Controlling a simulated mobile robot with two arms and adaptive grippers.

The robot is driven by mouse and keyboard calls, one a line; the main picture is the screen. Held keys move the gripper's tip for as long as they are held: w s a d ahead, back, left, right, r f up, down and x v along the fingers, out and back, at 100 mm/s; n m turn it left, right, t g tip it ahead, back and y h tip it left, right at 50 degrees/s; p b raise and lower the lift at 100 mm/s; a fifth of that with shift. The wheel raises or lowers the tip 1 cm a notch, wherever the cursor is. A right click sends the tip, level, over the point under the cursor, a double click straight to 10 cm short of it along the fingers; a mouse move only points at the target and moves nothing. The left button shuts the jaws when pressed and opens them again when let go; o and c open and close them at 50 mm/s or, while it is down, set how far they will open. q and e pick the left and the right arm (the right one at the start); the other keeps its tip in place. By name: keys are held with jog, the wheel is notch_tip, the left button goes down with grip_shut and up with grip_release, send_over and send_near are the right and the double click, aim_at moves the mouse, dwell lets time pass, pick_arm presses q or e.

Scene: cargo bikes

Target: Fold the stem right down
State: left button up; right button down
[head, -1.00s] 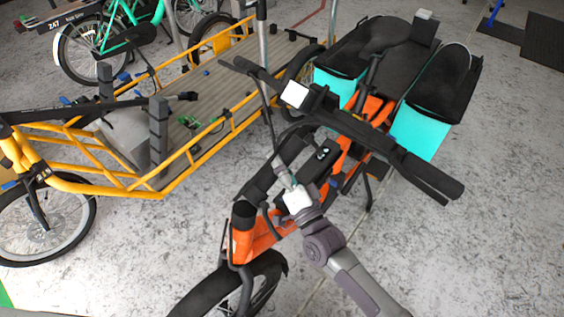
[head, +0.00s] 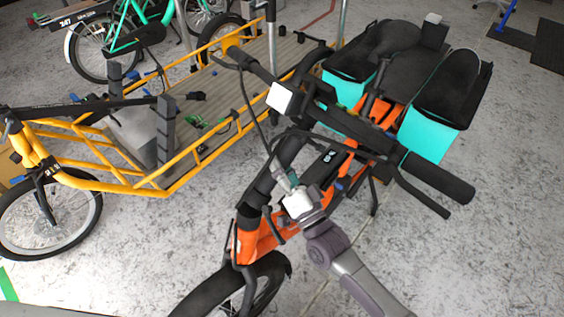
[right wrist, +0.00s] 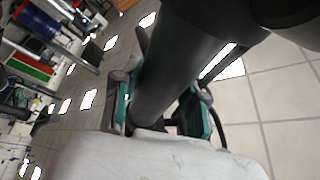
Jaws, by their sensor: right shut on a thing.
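The orange cargo bike (head: 262,243) stands in the middle of the head view. Its thick black stem (head: 262,188) rises at a slant from the front of the frame to the black handlebar (head: 345,120), which carries a pale square display (head: 283,98). My right gripper (head: 283,178) is at the stem, below the handlebar. In the right wrist view, the green fingers of the right gripper (right wrist: 162,90) sit on either side of the dark stem tube (right wrist: 175,75), shut on it. Part of the fingers is hidden in the head view. My left gripper is not in view.
A yellow cargo bike (head: 190,172) with a flat slatted bed stands at the left. Black seats (head: 448,88) over turquoise side panels (head: 430,135) are at the orange bike's rear. Cables hang near the handlebar. The floor at the lower right (head: 490,260) is clear.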

jog(key=shift+s+a+r, duration=0.2)
jog(key=shift+a+r, duration=0.1)
jog(key=shift+r, duration=0.2)
jog(key=c, duration=0.9)
grip_release()
jog(key=shift+o, duration=1.4)
jog(key=shift+a, duration=0.15)
jog(key=shift+f, duration=0.2)
jog(key=shift+s+d+f, duration=0.25)
jog(key=shift+d, duration=0.15)
jog(key=v, duration=1.1)
jog(key=shift+f, duration=0.15)
jog(key=shift+d+f, duration=0.1)
